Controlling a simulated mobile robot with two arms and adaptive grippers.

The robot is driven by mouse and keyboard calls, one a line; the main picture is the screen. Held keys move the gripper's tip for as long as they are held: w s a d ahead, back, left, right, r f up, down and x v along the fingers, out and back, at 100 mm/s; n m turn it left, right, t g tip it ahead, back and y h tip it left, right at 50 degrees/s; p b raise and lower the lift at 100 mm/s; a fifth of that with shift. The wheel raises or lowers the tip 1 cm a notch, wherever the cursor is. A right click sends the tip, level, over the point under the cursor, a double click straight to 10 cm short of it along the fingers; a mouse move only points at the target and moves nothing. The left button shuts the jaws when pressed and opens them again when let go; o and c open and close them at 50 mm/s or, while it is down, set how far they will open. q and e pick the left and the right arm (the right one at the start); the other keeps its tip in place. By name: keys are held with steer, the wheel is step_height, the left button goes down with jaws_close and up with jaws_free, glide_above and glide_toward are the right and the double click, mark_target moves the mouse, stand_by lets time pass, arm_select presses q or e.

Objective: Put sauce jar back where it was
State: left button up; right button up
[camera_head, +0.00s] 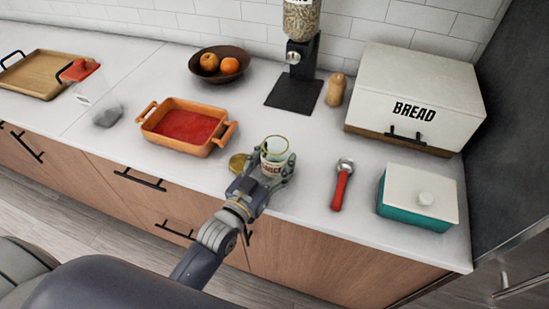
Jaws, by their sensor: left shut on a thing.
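The sauce jar (275,149) is a small clear glass jar with a label and an open top. It looks upright at the front part of the white counter. My left gripper (268,171) is shut on the jar, its fingers on either side of it. A gold lid (238,163) lies on the counter just left of the jar. I cannot tell whether the jar touches the counter. An orange baking dish (186,126) holding red sauce stands left of the jar. My right gripper is not in view.
A red-handled tool (341,186) and a teal box with white lid (418,197) lie to the right. Behind are a bread box (416,92), a shaker (336,90), a dispenser (297,65) and a fruit bowl (220,66). A wooden tray (38,74) and red-lidded container (86,82) stand left.

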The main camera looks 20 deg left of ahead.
arm_select(q)
steer(key=shift+f, duration=0.2)
steer(key=o, duration=0.9)
steer(key=shift+f, duration=0.1)
steer(key=o, duration=0.5)
steer(key=shift+r, duration=0.25)
steer(key=b+v, duration=0.2)
steer(key=v, duration=0.8)
steer(key=shift+s+a+f, duration=0.1)
steer(key=shift+s+f, duration=0.1)
steer(key=shift+s, duration=0.2)
steer(key=shift+s+a+r, duration=0.1)
steer(key=shift+s+a, duration=0.05)
steer(key=shift+s, duration=0.45)
